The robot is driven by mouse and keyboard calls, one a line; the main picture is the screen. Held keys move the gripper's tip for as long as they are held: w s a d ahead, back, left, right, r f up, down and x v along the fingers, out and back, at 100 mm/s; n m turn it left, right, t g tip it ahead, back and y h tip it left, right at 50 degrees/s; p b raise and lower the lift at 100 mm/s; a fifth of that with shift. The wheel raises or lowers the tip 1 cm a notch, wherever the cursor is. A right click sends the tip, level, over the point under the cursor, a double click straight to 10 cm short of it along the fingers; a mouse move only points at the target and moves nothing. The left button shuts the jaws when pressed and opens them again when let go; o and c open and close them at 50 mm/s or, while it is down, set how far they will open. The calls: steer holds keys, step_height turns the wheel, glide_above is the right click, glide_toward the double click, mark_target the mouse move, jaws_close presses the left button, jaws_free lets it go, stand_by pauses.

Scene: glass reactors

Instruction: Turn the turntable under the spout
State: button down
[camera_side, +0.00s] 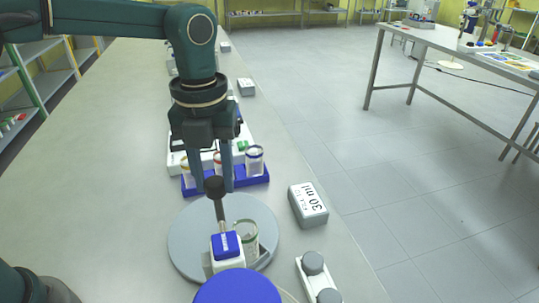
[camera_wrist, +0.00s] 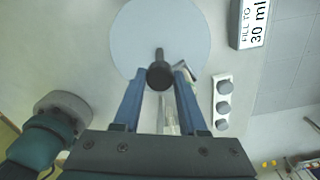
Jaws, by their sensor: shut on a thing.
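The turntable (camera_side: 188,240) is a flat grey disc on the bench; it also shows in the wrist view (camera_wrist: 150,30). A dark handle with a round knob (camera_side: 214,186) rises over it and shows between my fingers in the wrist view (camera_wrist: 160,76). My gripper (camera_side: 212,188) points down, its two blue fingers shut on the knob. A clear glass with a green rim (camera_side: 248,236) is at the turntable's front right, partly behind a white block with a blue top (camera_side: 226,244). I cannot clearly make out the spout.
A blue rack (camera_side: 250,179) holding glasses with coloured rims stands behind the turntable. A grey block reading "30 ml" (camera_side: 308,205) and a white strip with grey knobs (camera_side: 314,280) are on the right. A large blue round top (camera_side: 238,288) fills the bottom front. Bench at left is clear.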

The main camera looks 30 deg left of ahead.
steer(key=shift+m, duration=2.8)
steer(key=shift+c, duration=2.2)
jaws_free()
steer(key=shift+r, duration=2.6)
